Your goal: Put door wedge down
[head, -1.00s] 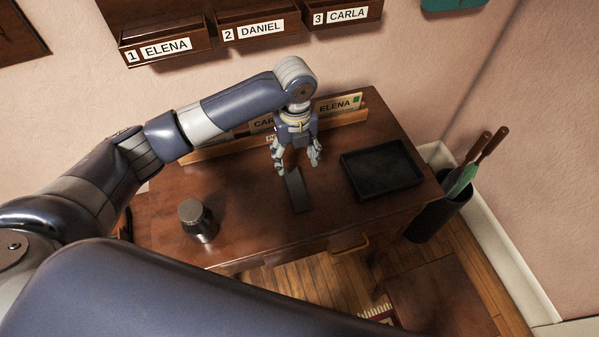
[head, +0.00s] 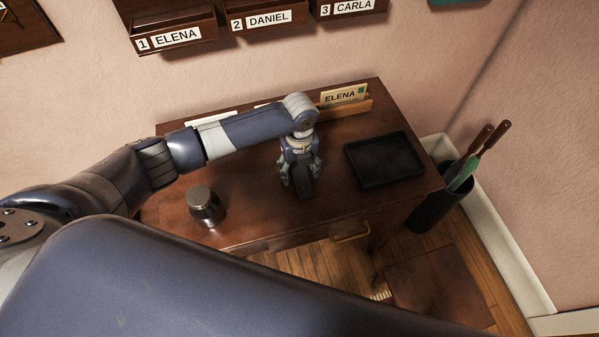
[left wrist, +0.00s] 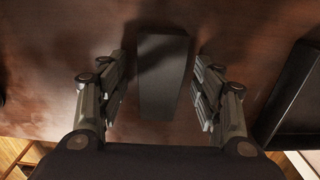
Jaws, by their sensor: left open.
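The door wedge (head: 304,188) is a dark grey block lying on the brown wooden desk (head: 250,205). My left gripper (head: 301,178) is low over it, its fingers on either side. In the left wrist view, the wedge (left wrist: 163,82) lies between the two open fingers, with a gap on each side. The gripper partly hides the wedge in the head view. My right gripper is not in view.
A black tray (head: 346,164) is right of the gripper. A dark jar with a grey lid (head: 204,208) stands to the left. A card rack (head: 350,107) runs along the desk's back. A dark bin (head: 437,208) stands beyond the right edge.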

